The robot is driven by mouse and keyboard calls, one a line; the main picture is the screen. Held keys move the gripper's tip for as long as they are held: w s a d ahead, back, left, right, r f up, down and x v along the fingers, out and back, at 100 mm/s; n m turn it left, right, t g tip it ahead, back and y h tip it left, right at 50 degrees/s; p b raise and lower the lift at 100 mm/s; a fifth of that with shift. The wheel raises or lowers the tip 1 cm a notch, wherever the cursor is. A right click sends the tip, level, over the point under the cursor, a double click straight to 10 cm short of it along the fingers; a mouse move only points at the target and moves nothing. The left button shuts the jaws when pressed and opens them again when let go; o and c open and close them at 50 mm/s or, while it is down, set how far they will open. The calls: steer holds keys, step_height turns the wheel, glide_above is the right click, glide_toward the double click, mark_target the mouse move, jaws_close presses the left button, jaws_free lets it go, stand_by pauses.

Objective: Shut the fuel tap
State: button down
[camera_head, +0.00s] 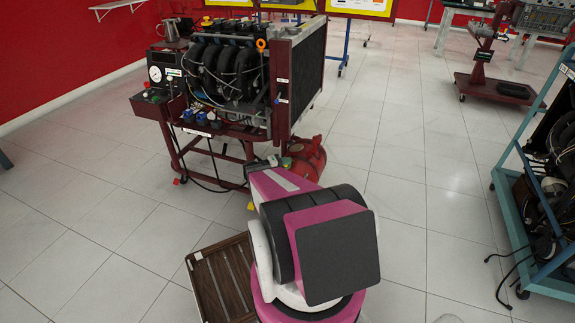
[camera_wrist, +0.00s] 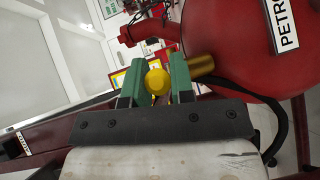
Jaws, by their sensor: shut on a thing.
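The fuel tap shows in the wrist view as a round yellow knob (camera_wrist: 157,81) with a brass-coloured stem (camera_wrist: 202,66) beside it, at the red petrol tank (camera_wrist: 235,50). My gripper (camera_wrist: 157,66) has its two green fingers on either side of the yellow knob and is shut on it. In the head view the red tank (camera_head: 307,157) sits low at the right end of the engine trainer. My own arm hides the tap and most of my gripper there. How far the tap is turned cannot be told.
The engine trainer (camera_head: 228,70) on its dark red frame stands just ahead. A black hose (camera_wrist: 272,125) curves below the tank. A brown slatted pallet (camera_head: 220,282) lies at lower left, a teal rack (camera_head: 540,200) stands at right. The tiled floor between is clear.

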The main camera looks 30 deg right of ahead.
steer(key=shift+w+g, duration=0.1)
steer(key=shift+g, duration=0.2)
steer(key=c, duration=1.2)
jaws_free()
steer(key=a+r, duration=0.1)
steer(key=a, duration=0.9)
steer(key=shift+w+a+r, duration=0.2)
steer(key=shift+w+a, duration=0.2)
steer(key=shift+w, duration=0.05)
